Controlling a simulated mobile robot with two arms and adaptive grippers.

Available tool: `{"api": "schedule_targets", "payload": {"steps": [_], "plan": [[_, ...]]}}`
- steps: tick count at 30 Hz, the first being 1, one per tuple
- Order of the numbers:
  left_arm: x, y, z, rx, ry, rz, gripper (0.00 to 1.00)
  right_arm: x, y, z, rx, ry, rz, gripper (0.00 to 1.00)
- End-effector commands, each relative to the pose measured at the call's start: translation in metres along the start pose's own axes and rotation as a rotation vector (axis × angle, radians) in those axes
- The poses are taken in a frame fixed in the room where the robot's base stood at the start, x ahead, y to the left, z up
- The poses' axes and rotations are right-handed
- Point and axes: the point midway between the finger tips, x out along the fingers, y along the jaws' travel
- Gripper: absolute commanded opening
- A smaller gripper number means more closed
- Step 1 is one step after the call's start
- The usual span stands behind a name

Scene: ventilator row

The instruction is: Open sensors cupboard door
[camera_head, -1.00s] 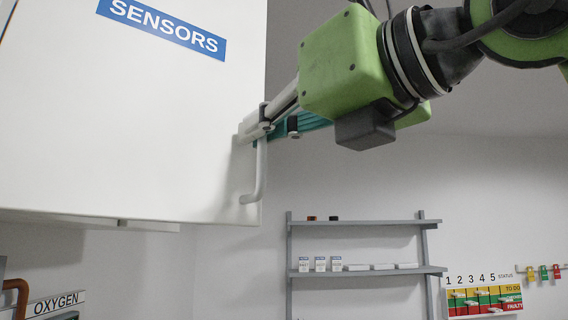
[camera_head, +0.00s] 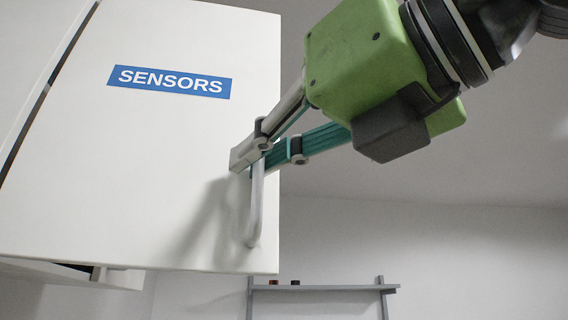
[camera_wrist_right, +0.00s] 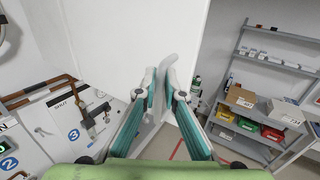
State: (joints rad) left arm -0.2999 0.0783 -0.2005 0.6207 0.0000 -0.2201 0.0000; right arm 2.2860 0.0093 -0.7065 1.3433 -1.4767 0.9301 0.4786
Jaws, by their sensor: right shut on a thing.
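The sensors cupboard door (camera_head: 120,170) is a white panel with a blue SENSORS label (camera_head: 171,81) in the head view. Its lower edge appears to stand away from the cupboard underside (camera_head: 120,279), with a small dark gap there, so it looks slightly ajar. The pale vertical bar handle (camera_head: 256,215) is near the door's right edge. My right gripper (camera_head: 252,152) is shut on the upper part of this handle. In the right wrist view, the teal-lined fingers (camera_wrist_right: 163,85) close around the handle (camera_wrist_right: 167,66). The cupboard's inside is hidden. My left gripper is not in view.
In the right wrist view, a shelf unit (camera_wrist_right: 262,62) with boxes and coloured bins stands at right. Pipes and a numbered wall panel (camera_wrist_right: 60,130) are at left. Room right of the door looks clear.

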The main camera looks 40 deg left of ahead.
Motion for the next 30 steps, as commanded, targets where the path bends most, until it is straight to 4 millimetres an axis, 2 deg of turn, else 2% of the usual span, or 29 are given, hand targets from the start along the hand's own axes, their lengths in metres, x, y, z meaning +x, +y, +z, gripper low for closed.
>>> {"api": "schedule_targets", "payload": {"steps": [12,13,14,25,30], "plan": [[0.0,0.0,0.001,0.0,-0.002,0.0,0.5,0.0,0.003,0.002,0.001,-0.003,0.006,0.0],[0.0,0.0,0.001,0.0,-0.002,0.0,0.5,0.0,0.003,0.001,0.001,-0.003,0.006,0.17],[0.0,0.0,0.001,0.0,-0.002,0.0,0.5,0.0,0.003,0.001,0.001,-0.003,0.006,0.24],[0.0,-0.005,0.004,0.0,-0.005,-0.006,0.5,-0.002,0.001,0.001,0.0,-0.002,0.003,0.24],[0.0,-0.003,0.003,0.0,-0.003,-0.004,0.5,-0.022,0.001,0.002,-0.001,-0.004,0.003,0.24]]}}
